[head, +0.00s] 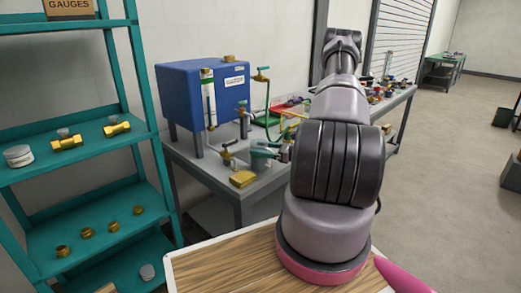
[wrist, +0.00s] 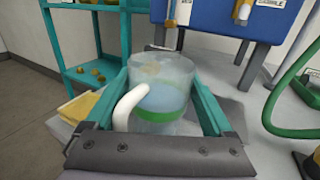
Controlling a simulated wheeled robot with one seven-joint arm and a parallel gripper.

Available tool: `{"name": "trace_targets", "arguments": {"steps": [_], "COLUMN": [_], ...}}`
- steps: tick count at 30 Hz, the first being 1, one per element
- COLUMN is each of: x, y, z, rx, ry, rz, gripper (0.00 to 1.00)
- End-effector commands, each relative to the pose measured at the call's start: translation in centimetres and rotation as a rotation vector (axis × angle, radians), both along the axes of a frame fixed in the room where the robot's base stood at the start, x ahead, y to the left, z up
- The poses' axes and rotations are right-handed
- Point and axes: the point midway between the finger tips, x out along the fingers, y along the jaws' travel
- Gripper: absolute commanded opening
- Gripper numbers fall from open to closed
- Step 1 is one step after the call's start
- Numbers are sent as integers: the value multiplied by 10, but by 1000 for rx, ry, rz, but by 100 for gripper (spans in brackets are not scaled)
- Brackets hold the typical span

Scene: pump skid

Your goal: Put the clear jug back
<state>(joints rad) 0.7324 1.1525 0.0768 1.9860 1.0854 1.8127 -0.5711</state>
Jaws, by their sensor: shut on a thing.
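The clear jug (wrist: 165,72) fills the middle of the wrist view. It has a white handle (wrist: 124,108) facing me and a green band low on its body, with bluish contents or tint above it. My gripper (wrist: 159,88) has its teal fingers along both sides of the jug and is shut on it. In the head view my gripper (head: 264,156) is low over the front of the grey bench (head: 215,165), and the jug is hard to make out there. I cannot tell whether its base touches the bench.
A blue tank (head: 190,90) stands at the back of the bench, with valves and a green hose (wrist: 273,105) to the right. A teal shelf (head: 85,155) with brass fittings stands left.

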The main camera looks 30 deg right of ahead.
Motion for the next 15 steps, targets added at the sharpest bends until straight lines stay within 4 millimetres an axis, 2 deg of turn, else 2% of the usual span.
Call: {"name": "trace_targets", "arguments": {"steps": [6,7,8,15], "x": [0,0,0,0], "y": [0,0,0,0], "z": [-2,-3,-3,-2], "rx": [1,1,1,1], "ry": [0,1,1,1], "rz": [0,0,0,0], "gripper": [0,91,100,100]}}
